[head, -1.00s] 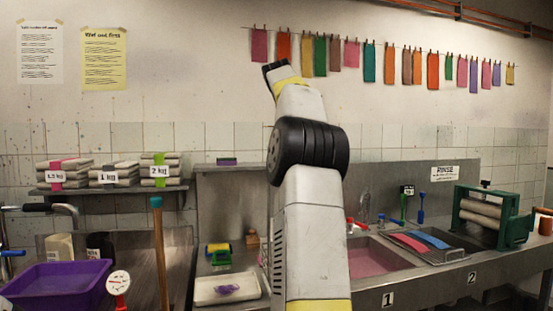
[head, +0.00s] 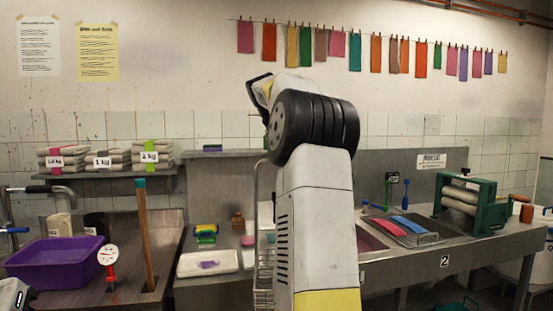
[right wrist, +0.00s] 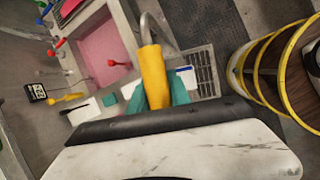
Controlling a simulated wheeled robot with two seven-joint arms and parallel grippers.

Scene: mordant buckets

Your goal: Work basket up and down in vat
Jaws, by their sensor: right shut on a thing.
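My right gripper (right wrist: 158,97) is shut on a yellow handle (right wrist: 152,72), seen in the right wrist view with a curved metal rod beyond it. In the head view my right arm rises in the middle, and its gripper is hidden behind it. Part of a wire basket (head: 263,278) shows just left of that arm; the arm hides the rest. A sink of pink liquid (right wrist: 103,50) lies at upper left in the wrist view; the arm covers most of it in the head view (head: 370,238). I cannot tell which vessel is the vat.
A purple tub (head: 55,262) stands at left beside a wooden pole (head: 146,240) and a dial on a red stem (head: 108,262). A green roller wringer (head: 465,205) stands at right. A yellow-ringed round object (right wrist: 265,65) is close at right in the wrist view.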

